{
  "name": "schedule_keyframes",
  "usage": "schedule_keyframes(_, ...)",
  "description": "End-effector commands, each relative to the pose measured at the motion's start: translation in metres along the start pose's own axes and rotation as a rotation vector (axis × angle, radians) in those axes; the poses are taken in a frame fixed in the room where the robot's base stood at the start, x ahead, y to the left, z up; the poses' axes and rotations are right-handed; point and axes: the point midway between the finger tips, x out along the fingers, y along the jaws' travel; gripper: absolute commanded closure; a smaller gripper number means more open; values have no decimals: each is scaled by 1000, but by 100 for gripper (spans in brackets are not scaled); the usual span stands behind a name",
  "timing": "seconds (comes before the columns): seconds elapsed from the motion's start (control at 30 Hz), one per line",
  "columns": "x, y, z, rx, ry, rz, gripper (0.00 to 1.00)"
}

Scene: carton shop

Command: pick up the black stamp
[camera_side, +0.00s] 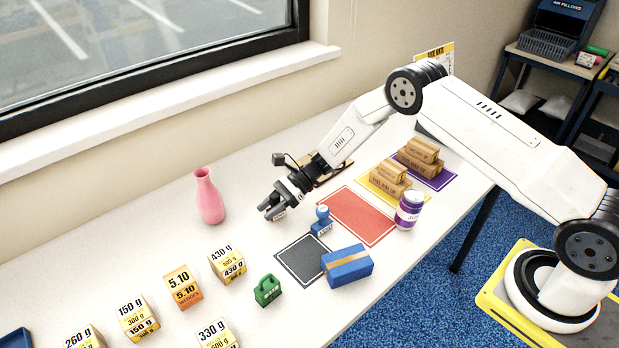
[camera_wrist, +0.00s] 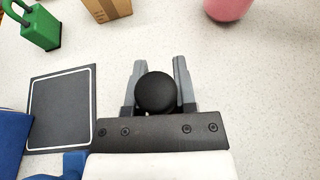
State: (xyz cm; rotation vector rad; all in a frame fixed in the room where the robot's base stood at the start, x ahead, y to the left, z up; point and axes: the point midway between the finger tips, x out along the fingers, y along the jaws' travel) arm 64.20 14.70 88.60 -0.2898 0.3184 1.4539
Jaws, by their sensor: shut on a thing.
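My gripper (camera_wrist: 157,80) is shut on the black stamp, whose round black knob (camera_wrist: 156,92) sits between the two grey fingers in the wrist view. In the side view my gripper (camera_side: 272,208) is low over the white table, between the pink vase and the blue stamp. There the black stamp is mostly hidden by the fingers. I cannot tell whether its base touches the table.
A blue stamp (camera_side: 321,224) and a blue parcel (camera_side: 347,266) are by the black mat (camera_side: 296,257). The red mat (camera_side: 356,214) is empty. A purple jar (camera_side: 409,209), pink vase (camera_side: 209,197), green padlock-shaped object (camera_side: 267,290) and several weight-marked boxes (camera_side: 227,264) stand around.

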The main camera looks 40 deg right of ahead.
Motion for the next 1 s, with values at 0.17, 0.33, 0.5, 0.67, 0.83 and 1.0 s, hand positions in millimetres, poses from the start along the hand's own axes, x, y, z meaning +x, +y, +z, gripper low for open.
schedule_keyframes(0.17,-7,-1,16,-2,-1,0,100)
schedule_keyframes(0.33,-16,8,31,1,-1,0,100)
schedule_keyframes(0.5,-28,24,47,-1,-1,0,100)
schedule_keyframes(0.67,-41,40,63,-1,0,0,100)
schedule_keyframes(0.83,-54,61,74,1,0,-1,100)
schedule_keyframes(1.0,-65,85,81,1,0,0,100)
